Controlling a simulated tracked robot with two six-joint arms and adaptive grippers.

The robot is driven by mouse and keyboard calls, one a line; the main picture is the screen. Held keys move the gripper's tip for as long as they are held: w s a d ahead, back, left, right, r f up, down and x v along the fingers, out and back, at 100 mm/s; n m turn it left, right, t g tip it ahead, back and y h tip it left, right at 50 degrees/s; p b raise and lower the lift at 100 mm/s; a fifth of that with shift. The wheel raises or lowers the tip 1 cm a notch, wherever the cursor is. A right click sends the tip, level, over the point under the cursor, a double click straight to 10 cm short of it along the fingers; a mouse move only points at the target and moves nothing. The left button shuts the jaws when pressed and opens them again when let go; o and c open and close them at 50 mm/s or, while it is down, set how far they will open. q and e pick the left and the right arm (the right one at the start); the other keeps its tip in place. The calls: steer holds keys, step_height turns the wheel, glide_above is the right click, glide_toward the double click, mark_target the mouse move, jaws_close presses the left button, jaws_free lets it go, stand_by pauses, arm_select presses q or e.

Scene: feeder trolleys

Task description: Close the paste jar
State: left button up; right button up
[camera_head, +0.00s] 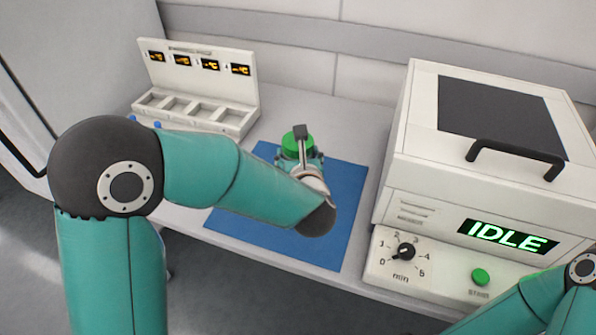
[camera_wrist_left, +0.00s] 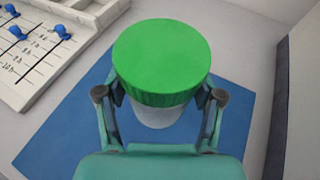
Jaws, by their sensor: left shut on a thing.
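The paste jar (camera_wrist_left: 157,113) is a pale, whitish body under a green lid (camera_wrist_left: 160,55) in the left wrist view, standing over a blue mat. The green lid also shows in the head view (camera_head: 290,147), partly covered by my arm. My left gripper (camera_wrist_left: 161,92) is shut on the lid, with one finger at each side of its rim. It also shows in the head view (camera_head: 301,160). The lid sits over the jar's mouth, but whether it is seated or threaded I cannot tell. Most of the jar is hidden. My right gripper is out of view.
The blue mat (camera_head: 345,200) lies on the grey table. A white unit with open compartments and small displays (camera_head: 198,85) stands at the back left. A large white machine reading IDLE (camera_head: 430,150), with a dark handle, dial and green button, stands at the right.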

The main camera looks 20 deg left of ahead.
arm_select(q)
steer(key=shift+f, duration=0.25)
steer(key=shift+f, duration=2.15)
steer(key=shift+f+b, duration=0.1)
steer(key=shift+b, duration=0.2)
steer(key=o, duration=1.6)
steer(key=shift+r+p, duration=0.2)
steer(key=shift+p, duration=0.1)
steer(key=b+v, duration=0.1)
steer(key=v, duration=1.1)
